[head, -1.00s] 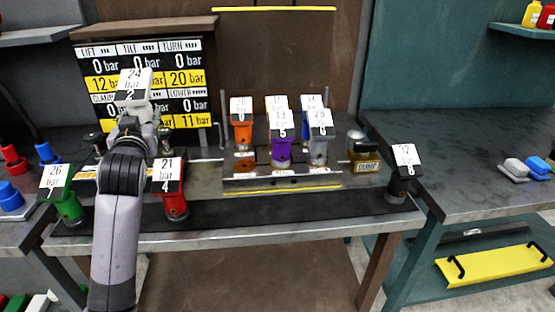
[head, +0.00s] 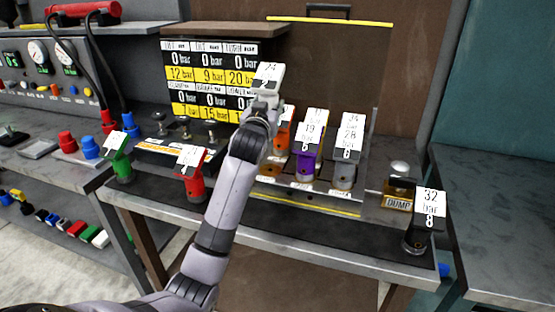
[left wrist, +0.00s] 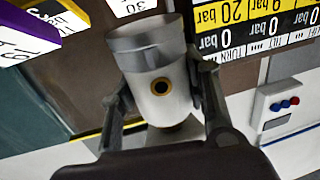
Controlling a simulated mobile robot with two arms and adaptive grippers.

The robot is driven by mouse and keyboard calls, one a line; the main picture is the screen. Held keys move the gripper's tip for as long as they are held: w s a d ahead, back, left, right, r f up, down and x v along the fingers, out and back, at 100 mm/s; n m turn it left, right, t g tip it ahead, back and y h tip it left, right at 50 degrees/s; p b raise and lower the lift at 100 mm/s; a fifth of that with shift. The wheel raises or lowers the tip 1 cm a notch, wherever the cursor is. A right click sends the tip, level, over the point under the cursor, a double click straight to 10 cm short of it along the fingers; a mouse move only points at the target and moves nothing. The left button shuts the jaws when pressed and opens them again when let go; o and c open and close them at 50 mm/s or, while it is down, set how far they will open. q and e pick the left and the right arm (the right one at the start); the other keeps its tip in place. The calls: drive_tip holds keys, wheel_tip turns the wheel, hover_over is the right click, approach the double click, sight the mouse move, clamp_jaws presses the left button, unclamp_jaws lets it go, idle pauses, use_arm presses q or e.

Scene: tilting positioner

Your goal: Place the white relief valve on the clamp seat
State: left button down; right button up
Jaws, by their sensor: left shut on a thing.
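The white relief valve (head: 267,73), with a tag reading 24, is up in the air in the head view, in front of the right edge of the pressure board. My left gripper (head: 264,96) is shut on it. In the left wrist view the pale valve body (left wrist: 158,60), with a dark round port, sits between the fingers of my left gripper (left wrist: 160,84). The clamp seat cannot be told apart: seat labels are too small to read, and my arm and the valves hide part of the rack (head: 300,207). My right gripper is not in view.
Purple (head: 308,166) and grey (head: 345,173) valves stand close together in the rack, with an orange valve (head: 283,128) behind. Green (head: 120,166), red (head: 193,187) and black (head: 416,237) valves stand along the bench front. The pressure board (head: 205,75) stands behind.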

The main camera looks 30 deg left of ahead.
use_arm(q)
wheel_tip(320, 180, down, 15)
drive_tip(key=shift+d+f, duration=0.1)
drive_tip(key=shift+f, duration=0.05)
idle(0.4)
drive_tip(key=c, duration=1.4)
unclamp_jaws()
drive_tip(key=shift+f, duration=0.3)
drive_tip(key=o, duration=0.5)
drive_tip(key=shift+r, duration=0.1)
drive_tip(key=shift+s+d+r, duration=0.1)
drive_tip(key=shift+s, duration=0.05)
drive_tip(key=b+v, duration=0.1)
drive_tip(key=v, duration=1)
drive_tip(key=shift+s+d, duration=0.1)
drive_tip(key=shift+s, duration=0.3)
